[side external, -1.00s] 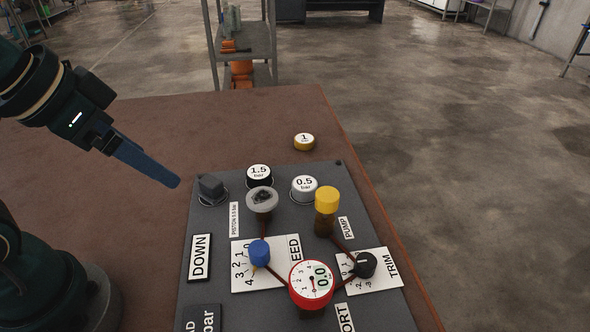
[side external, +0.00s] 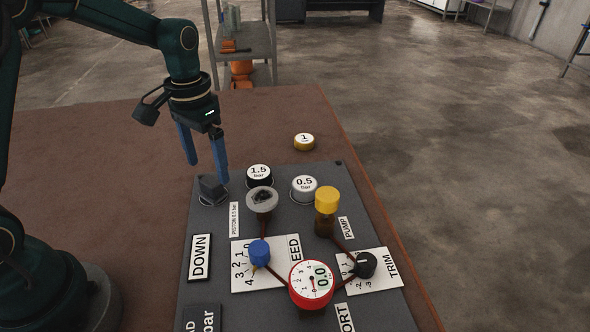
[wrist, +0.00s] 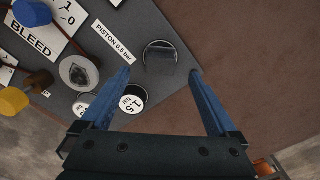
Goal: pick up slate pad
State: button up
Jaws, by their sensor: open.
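The slate pad (side external: 211,187) is a small dark grey block at the panel's far left corner, within a thin pale ring. It also shows in the wrist view (wrist: 159,57), ahead of the fingertips and between their lines. My gripper (side external: 207,173) points down just above the pad, with its two blue fingers apart. In the wrist view my gripper (wrist: 160,72) is open with nothing between the fingers. The side view does not clearly show the gap between fingertips and pad.
The grey panel (side external: 220,222) carries a black 1.5 bar disc (side external: 259,174), a white 0.5 bar disc (side external: 304,187), a grey cup-like fitting (side external: 262,199), a yellow-capped post (side external: 327,200) and a red gauge (side external: 311,284). A gold disc (side external: 303,142) lies on the brown table (side external: 150,150) beyond.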

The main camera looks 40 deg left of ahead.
aim_at(210, 180)
jog(key=shift+s+f, duration=0.1)
jog(key=shift+f, duration=2.35)
jog(key=c, duration=1.5)
jog(key=shift+o, duration=0.2)
jog(key=shift+r, duration=0.1)
jog(key=shift+r, duration=0.55)
notch_tip(210, 180, up, 3)
jog(key=shift+f, duration=0.15)
jog(key=s+a+r, duration=0.6)
jog(key=a+r, duration=0.1)
jog(key=a, duration=0.2)
jog(key=shift+s+a, duration=0.3)
jog(key=shift+a, duration=0.05)
